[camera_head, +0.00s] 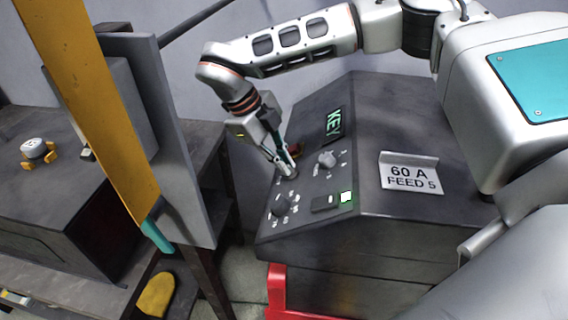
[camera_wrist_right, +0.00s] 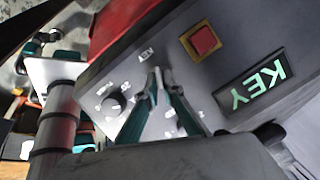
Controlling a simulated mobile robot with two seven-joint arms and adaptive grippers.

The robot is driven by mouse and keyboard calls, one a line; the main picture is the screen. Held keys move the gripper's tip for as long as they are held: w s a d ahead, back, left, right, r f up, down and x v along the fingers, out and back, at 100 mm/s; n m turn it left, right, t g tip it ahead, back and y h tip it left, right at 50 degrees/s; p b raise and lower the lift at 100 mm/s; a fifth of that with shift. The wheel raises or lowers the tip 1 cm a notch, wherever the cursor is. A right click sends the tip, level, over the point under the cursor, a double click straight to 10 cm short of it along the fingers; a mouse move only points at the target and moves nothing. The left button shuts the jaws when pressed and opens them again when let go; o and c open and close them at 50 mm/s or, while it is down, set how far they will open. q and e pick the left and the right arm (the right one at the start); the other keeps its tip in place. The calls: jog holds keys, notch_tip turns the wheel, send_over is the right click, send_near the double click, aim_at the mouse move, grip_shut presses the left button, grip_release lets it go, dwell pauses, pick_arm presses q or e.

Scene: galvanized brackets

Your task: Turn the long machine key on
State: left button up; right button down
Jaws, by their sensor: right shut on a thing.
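The machine's sloped dark control panel (camera_head: 312,205) stands in the middle of the head view. My right gripper (camera_head: 284,163) points down at the panel's upper left part. In the wrist view its two teal-edged fingers (camera_wrist_right: 158,82) come together on a small pale upright piece, which looks like the long machine key (camera_wrist_right: 157,76). The fingers hide most of the key, so its turned position cannot be told. My left gripper is not in view.
Nearby are a knob (camera_head: 327,159), another knob (camera_head: 280,205), a red button (camera_wrist_right: 204,40), a lit green KEY sign (camera_head: 333,125) and a lit square (camera_head: 346,197). A "60 A FEED 5" plate (camera_head: 410,177) stands right. A yellow post (camera_head: 85,90) and dark bench (camera_head: 60,195) stand left.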

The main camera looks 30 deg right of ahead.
jog(key=shift+a+m, duration=0.1)
jog(key=shift+m, duration=0.3)
jog(key=shift+m+h+b, duration=0.4)
jog(key=shift+m+b, duration=0.1)
jog(key=shift+m, duration=0.4)
jog(key=shift+a+m, duration=0.1)
jog(key=shift+m, duration=0.3)
jog(key=m, duration=0.1)
jog(key=m+b, duration=0.1)
jog(key=shift+a+f+m+t+h, duration=0.1)
jog(key=shift+f+m+t+h, duration=0.05)
jog(key=shift+m+t+h, duration=0.2)
jog(key=m+h+b, duration=0.1)
jog(key=m, duration=0.2)
jog(key=shift+a, duration=0.15)
jog(key=shift+f+m+h, duration=0.1)
jog(key=shift+m+h, duration=0.15)
jog(key=shift+m, duration=0.8)
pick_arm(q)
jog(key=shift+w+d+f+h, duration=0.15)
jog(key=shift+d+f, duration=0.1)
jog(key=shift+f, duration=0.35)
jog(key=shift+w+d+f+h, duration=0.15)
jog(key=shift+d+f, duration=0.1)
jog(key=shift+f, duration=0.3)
pick_arm(e)
jog(key=shift+m, duration=0.5)
